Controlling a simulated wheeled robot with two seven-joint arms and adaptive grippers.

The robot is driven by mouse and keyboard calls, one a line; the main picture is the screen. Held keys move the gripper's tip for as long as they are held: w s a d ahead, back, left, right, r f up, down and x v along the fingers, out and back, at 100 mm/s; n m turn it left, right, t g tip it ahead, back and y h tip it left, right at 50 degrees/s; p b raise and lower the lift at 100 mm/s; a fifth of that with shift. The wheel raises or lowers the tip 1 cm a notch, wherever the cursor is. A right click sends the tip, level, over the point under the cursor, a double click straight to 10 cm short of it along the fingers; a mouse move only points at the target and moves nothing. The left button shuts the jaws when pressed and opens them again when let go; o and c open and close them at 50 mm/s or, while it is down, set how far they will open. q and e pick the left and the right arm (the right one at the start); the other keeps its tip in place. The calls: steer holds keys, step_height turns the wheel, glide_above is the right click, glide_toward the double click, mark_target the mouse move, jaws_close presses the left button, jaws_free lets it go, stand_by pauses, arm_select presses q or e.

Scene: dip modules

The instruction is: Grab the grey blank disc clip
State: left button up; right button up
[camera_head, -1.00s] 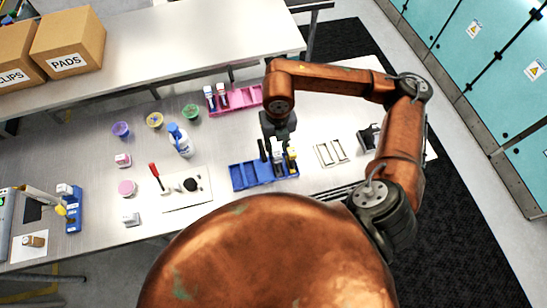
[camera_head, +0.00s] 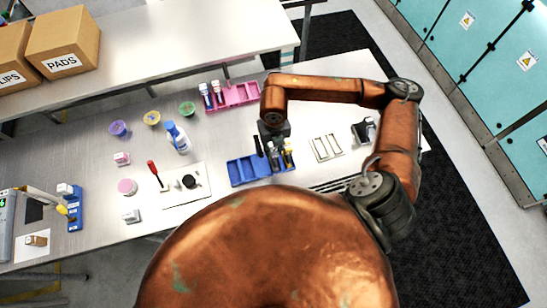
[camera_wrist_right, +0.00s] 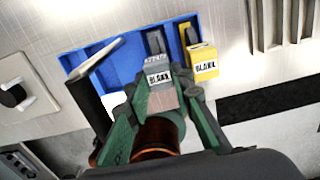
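The grey clip with a "BLANK" label (camera_wrist_right: 157,72) stands in the blue rack (camera_wrist_right: 125,62) in the right wrist view. Beside it on the right is a yellow clip, also labelled "BLANK" (camera_wrist_right: 203,62). My right gripper (camera_wrist_right: 165,92) is over the grey clip, its green fingers apart on either side of the clip's near end. A gap shows at the right finger; contact is not clear. In the head view the right gripper (camera_head: 273,140) is above the right end of the blue rack (camera_head: 243,172) and partly hides the clips. My left gripper is out of view.
A dark upright slab (camera_wrist_right: 88,98) stands close left of the gripper in the wrist view. A pink rack (camera_head: 236,96) lies behind, a metal frame (camera_head: 327,147) to the right, and a white plate (camera_head: 185,196) and spray bottle (camera_head: 177,138) to the left.

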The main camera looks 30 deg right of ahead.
jaws_close()
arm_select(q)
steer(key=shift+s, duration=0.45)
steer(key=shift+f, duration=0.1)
arm_select(e)
steer(key=shift+r, duration=0.15)
